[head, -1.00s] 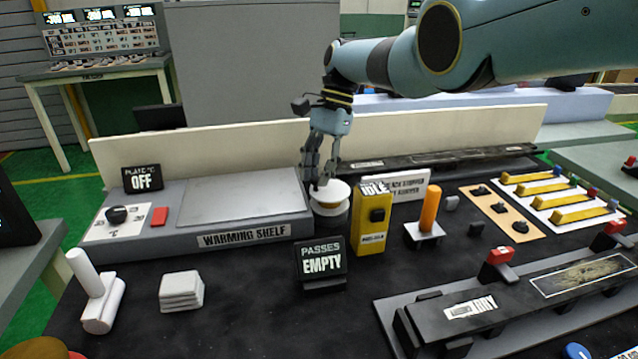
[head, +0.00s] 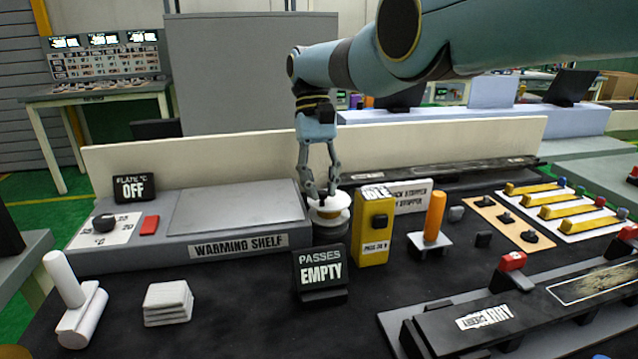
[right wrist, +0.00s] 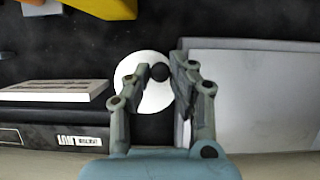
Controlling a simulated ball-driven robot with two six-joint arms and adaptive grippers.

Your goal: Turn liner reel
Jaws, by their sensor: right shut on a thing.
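The liner reel (head: 329,213) is a white round reel on a dark base, standing between the warming shelf and a yellow box. My right gripper (head: 320,196) points down over it with its fingertips at the reel's top. In the right wrist view the reel is a white disc (right wrist: 150,98) with a dark round knob (right wrist: 159,72) between the fingers. The right gripper (right wrist: 163,72) is shut on this knob. My left gripper is not in view.
The warming shelf (head: 175,241) is left of the reel. The yellow box (head: 374,240) marked IDLE stands close on the right. A PASSES EMPTY sign (head: 320,268) stands in front. An orange post (head: 434,216) and a black rail (head: 490,318) are farther right.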

